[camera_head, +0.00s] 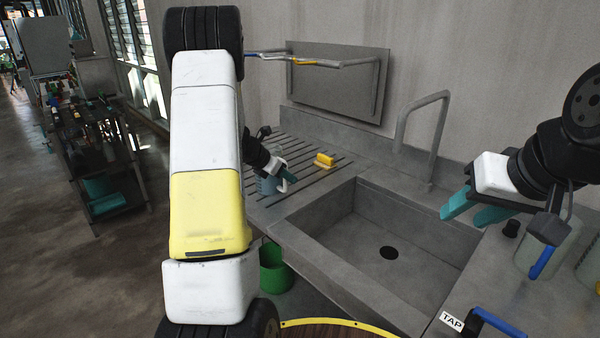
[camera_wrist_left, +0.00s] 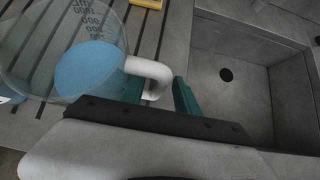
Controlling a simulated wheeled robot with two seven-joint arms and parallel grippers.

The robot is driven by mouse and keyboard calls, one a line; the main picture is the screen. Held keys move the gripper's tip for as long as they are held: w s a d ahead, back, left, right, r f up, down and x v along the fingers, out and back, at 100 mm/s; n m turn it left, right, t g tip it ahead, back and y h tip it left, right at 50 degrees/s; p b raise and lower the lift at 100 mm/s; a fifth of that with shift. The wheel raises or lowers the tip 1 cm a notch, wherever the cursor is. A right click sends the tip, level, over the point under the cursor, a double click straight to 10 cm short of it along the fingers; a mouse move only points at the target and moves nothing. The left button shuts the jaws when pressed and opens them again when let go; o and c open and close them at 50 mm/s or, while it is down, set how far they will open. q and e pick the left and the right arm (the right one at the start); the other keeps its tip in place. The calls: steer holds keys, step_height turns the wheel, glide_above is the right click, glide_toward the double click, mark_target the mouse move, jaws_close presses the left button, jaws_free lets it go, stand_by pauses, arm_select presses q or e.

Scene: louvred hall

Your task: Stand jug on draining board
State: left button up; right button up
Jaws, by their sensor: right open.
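The jug (camera_wrist_left: 75,60) is clear with dark measuring marks, blue contents and a white handle. In the head view the jug (camera_head: 266,185) is over the near left part of the grooved draining board (camera_head: 300,170), partly hidden by my left arm. I cannot tell whether its base touches the board. My left gripper (camera_head: 288,178) is at the jug; in the left wrist view its teal fingers (camera_wrist_left: 160,95) stand either side of the handle and appear closed on it. My right gripper (camera_head: 475,210) is open and empty above the sink's right side.
A yellow object (camera_head: 324,160) lies on the board behind the jug. The sink (camera_head: 385,240) is empty, with a tall grey tap (camera_head: 432,130) behind it. A rail (camera_head: 315,63) is on the wall. A green bucket (camera_head: 275,268) stands below. Containers (camera_head: 550,245) stand at the right.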

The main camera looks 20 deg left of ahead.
arm_select(q)
steer(key=v, duration=1.2)
steer(key=s+d+r+m+g+h, duration=0.1)
steer(key=s+d+r+m, duration=0.4)
steer(key=s+d+m, duration=0.25)
steer(key=s+d+r+m+g, duration=0.1)
steer(key=s+d+r+m, duration=0.45)
steer(key=d+m, duration=0.2)
steer(key=s+d+m+y, duration=0.2)
steer(key=s+m+y, duration=0.1)
steer(key=s+m, duration=1.2)
steer(key=shift+d+r, duration=0.3)
steer(key=shift+d, duration=0.1)
